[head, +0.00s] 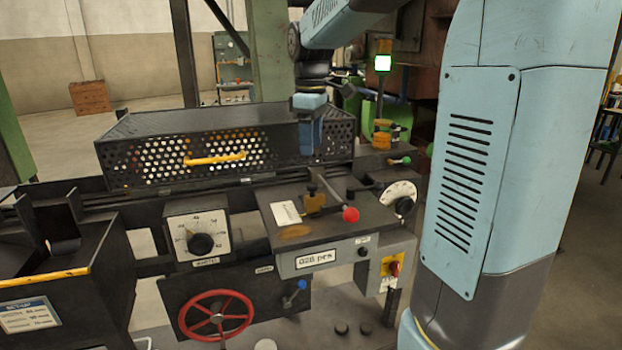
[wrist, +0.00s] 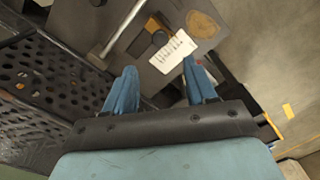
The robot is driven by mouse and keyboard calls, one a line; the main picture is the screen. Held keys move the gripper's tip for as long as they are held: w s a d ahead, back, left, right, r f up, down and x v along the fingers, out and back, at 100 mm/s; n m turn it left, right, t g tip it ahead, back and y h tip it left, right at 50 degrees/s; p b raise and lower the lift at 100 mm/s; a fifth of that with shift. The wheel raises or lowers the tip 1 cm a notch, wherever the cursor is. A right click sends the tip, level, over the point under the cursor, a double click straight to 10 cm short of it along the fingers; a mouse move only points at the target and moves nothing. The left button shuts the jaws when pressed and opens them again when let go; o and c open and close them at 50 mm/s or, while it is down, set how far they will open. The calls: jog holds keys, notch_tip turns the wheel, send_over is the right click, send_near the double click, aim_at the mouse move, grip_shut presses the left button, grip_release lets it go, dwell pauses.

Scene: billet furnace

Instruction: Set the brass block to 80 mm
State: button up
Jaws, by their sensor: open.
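The brass block (head: 315,203) sits on the grey top plate of the machine, with a dark knob on it and a white scale card (head: 286,213) to its left. In the wrist view the brass block (wrist: 153,27) shows near the top, beside the white card (wrist: 174,51). The card's marks are too small to read, so I cannot tell the block's setting. My gripper (head: 309,150) hangs above and behind the plate, by the perforated guard. In the wrist view my gripper (wrist: 160,72) has its blue fingers apart, with nothing between them, apart from the block.
A lever with a red ball (head: 350,214) stands close right of the block. The black perforated guard (head: 200,158) with a yellow handle lies behind. A dial (head: 198,238), a red handwheel (head: 216,316) and a counter box (head: 315,259) are on the front.

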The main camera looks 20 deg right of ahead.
aim_at(311, 184)
notch_tip(311, 184, down, 10)
dwell(0.5)
grip_shut()
dwell(0.4)
